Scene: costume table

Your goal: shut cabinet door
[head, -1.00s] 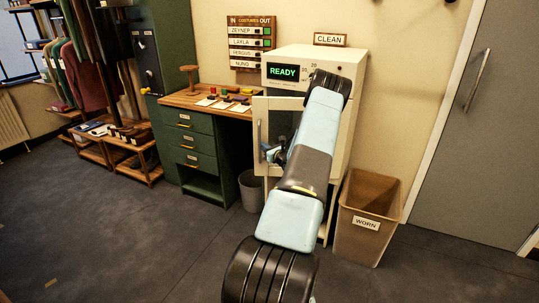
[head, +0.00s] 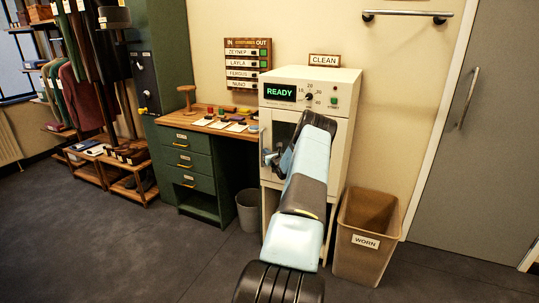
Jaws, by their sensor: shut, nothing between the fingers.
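The white cabinet (head: 338,100) with a lit READY display stands under the CLEAN sign. Its white door (head: 265,122), with a dark window, lies close to the cabinet front. Much of the door is behind my arm, so I cannot tell whether a small gap is left. My gripper (head: 271,158) is shut and empty at the lower left part of the door, close to its left edge. I cannot make out whether the fingertips touch the door.
A brown WORN bin (head: 367,222) stands right of the cabinet. A small grey bin (head: 248,212) and a green drawer desk (head: 190,165) are to the left. A grey room door (head: 480,150) is at the far right. The floor at the front left is clear.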

